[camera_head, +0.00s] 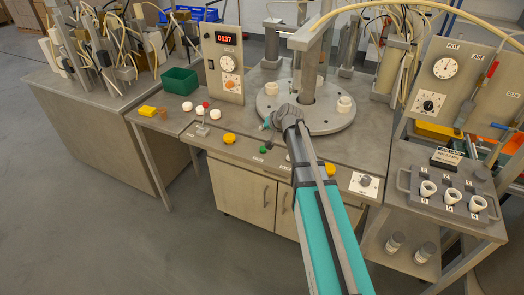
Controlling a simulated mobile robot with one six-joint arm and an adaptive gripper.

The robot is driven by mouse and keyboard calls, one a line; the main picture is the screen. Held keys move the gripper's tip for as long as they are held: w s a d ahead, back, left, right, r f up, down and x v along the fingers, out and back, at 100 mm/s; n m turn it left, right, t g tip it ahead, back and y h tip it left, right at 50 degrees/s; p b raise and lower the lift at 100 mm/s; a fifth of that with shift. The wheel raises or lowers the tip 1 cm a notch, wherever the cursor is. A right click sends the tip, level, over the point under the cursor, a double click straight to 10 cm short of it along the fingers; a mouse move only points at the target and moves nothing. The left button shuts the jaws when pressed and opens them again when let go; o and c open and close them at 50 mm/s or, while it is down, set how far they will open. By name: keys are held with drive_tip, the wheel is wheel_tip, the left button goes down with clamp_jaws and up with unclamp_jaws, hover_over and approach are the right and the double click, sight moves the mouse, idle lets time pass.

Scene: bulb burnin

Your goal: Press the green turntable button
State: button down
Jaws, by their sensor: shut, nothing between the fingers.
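A small green button (264,150) sits on the front strip of the middle bench, left of my arm. The round grey turntable (329,126) stands behind it on the bench, with white sockets on its disc. My teal arm reaches up from the bottom right, and its dark wrist is in front of the turntable's near edge. My gripper (267,124) is at the wrist's left side, small in view and partly hidden, shut and empty. It appears above and behind the green button, apart from it.
A yellow button (229,138) is left of the green one. A panel with a red display (226,38) stands behind. A green bin (179,80) and white pieces are at left. A grey tray (408,176) with white sockets is at right. A post and hoses rise above the turntable.

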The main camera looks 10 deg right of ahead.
sight(264, 149)
drive_tip(key=shift+f+b, duration=3.4)
drive_tip(key=shift+f, duration=0.3)
drive_tip(key=shift+f, duration=0.2)
drive_tip(key=shift+s+f+b, duration=0.1)
drive_tip(key=shift+f+b, duration=0.15)
drive_tip(key=shift+b, duration=0.2)
drive_tip(key=shift+f+b, duration=0.45)
drive_tip(key=shift+r, duration=0.15)
drive_tip(key=shift+r+p, duration=0.8)
drive_tip(key=shift+p, duration=0.15)
drive_tip(key=shift+r, duration=0.1)
drive_tip(key=shift+r+p, duration=2.4)
drive_tip(key=shift+p, duration=0.1)
